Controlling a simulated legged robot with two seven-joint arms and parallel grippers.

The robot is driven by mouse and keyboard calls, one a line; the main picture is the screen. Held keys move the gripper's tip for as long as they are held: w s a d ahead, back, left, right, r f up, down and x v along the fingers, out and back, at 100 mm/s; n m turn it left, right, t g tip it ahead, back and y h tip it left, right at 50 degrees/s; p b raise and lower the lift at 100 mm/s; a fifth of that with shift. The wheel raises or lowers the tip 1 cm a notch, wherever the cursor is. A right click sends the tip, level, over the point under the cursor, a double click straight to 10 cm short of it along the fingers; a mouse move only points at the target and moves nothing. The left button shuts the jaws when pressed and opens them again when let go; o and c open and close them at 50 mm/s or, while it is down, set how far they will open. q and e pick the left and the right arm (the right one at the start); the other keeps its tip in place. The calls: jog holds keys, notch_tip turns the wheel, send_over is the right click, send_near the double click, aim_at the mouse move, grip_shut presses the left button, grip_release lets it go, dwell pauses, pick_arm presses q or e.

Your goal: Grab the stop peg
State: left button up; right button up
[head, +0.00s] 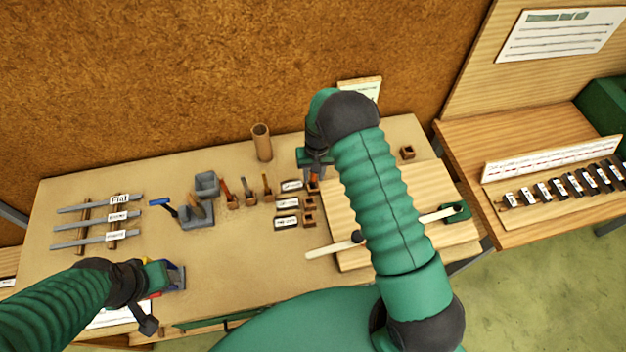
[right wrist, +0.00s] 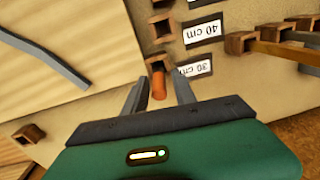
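The stop peg is an orange-brown peg (right wrist: 158,84) standing in a small wooden socket beside the "30 cm" label (right wrist: 196,70). Its top also shows in the head view (head: 313,184), just below my right gripper (head: 315,165). In the right wrist view my right gripper (right wrist: 159,92) is open, with one finger on each side of the peg and visible gaps between. Two empty sockets, one by the "40 cm" label (right wrist: 202,31), line up beyond it. My left gripper (head: 174,278) is low over the table's front left; its fingers are not clear.
A wooden board (head: 345,245) with a pale strip (head: 330,248) lies under my right arm. Tools in wooden blocks (head: 250,199) stand left of the labels, with a tall wooden cup (head: 261,142) behind. Metal bars (head: 95,222) lie at the left. Another socket (head: 407,152) stands at the back right.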

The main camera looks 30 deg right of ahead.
grip_shut()
jog(key=shift+r, duration=0.1)
